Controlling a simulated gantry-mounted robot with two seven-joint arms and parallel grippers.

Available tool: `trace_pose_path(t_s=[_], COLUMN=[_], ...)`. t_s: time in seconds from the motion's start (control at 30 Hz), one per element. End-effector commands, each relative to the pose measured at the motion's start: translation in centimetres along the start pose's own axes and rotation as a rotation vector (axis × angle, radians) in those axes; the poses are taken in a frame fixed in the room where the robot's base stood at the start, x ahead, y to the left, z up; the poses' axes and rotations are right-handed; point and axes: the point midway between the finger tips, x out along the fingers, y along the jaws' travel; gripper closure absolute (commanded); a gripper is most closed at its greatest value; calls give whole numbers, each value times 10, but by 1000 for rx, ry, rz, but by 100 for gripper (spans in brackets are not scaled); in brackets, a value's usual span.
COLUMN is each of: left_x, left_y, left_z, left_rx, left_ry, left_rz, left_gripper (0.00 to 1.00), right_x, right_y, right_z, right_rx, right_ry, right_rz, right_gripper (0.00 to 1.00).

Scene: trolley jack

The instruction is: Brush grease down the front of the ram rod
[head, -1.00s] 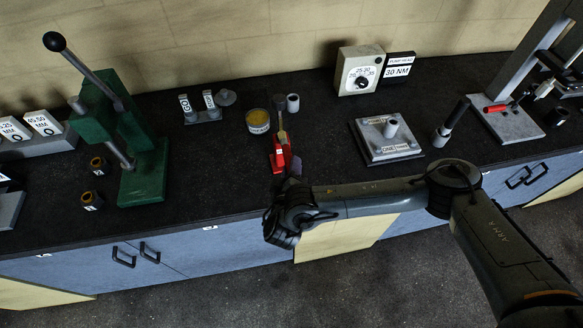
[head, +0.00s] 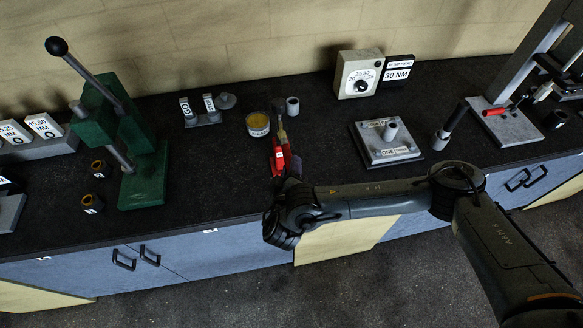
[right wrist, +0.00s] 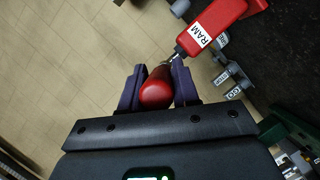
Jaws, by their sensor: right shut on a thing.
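The red ram (head: 277,146) stands on the dark bench with a white label; in the right wrist view its red body (right wrist: 218,17) reads RAM. Its rod (head: 281,122) seems to rise above the body in the head view. My right gripper (head: 294,166) is just in front of the ram. In the right wrist view, the purple fingers of my right gripper (right wrist: 155,80) are shut on the red handle of the brush (right wrist: 157,90). The brush points toward the ram; whether its bristles touch the rod cannot be told. The grease tub (head: 258,124) is behind, to the left. My left gripper is out of view.
A green press (head: 145,180) stands at the left, with small dark bushings near it. A grey cylinder (head: 293,105) stands behind the ram. A grey plate with a post (head: 388,150) and a dark-handled tool (head: 450,123) are to the right. The bench front is clear.

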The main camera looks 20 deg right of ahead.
Motion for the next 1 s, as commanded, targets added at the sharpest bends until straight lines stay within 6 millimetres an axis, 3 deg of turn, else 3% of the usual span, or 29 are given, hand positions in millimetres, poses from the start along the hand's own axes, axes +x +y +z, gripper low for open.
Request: trace_pose_path(t_s=[1.0], left_x=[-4], left_y=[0], left_z=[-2], left_rx=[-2], left_ry=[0], left_rz=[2], left_gripper=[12], right_x=[-4], right_y=[14], right_z=[-9], right_rx=[1], right_ry=[0], right_rz=[0], right_gripper=[100])
